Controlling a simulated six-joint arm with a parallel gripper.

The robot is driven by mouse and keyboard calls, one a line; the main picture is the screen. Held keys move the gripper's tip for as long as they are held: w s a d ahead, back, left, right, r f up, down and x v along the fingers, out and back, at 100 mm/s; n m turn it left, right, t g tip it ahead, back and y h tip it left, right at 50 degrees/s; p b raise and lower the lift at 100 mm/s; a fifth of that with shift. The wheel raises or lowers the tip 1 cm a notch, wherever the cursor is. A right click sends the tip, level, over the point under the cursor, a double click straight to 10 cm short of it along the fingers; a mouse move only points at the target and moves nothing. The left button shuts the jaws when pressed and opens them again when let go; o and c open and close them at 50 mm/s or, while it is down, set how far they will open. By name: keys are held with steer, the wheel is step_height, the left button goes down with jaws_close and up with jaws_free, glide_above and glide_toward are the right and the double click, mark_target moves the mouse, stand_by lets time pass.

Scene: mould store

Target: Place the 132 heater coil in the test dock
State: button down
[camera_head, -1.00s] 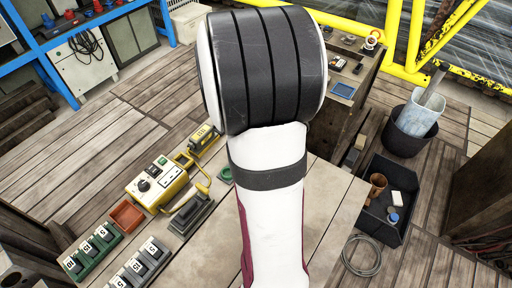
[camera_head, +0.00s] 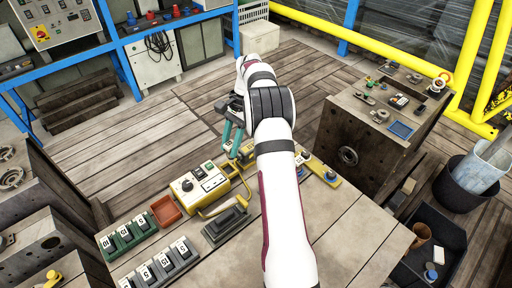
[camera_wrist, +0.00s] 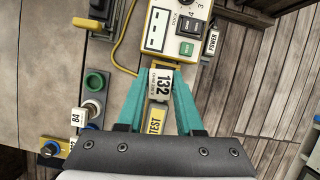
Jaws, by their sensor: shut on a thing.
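In the wrist view, the heater coil labelled 132 (camera_wrist: 164,88) sits between the teal fingers of my gripper (camera_wrist: 162,74), which is shut on it. The test dock, yellow with a TEST label (camera_wrist: 154,122), lies directly under and in line with the coil. I cannot tell whether the coil is fully seated in it or just above it. In the head view, my gripper (camera_head: 232,128) is at the bench's far edge, by the yellow control box. My arm and fingers hide the coil and most of the dock there.
The control box (camera_head: 198,184) with switches and a yellow cord stands beside the dock. In the wrist view, a white-topped piece labelled 84 (camera_wrist: 92,108) and a green knob (camera_wrist: 95,82) stand left.

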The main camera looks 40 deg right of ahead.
steer(key=shift+w+a+m, duration=0.4)
steer(key=shift+w+m, duration=0.05)
steer(key=shift+m, duration=0.05)
steer(key=shift+w+a+f+t, duration=0.1)
steer(key=shift+w+a+t, duration=0.05)
steer(key=shift+t, duration=0.15)
steer(key=shift+f, duration=2.6)
steer(key=shift+f, duration=0.15)
steer(key=shift+f, duration=0.35)
steer(key=shift+f, duration=0.2)
steer(key=shift+f, duration=0.15)
steer(key=shift+c, duration=2.4)
jaws_free()
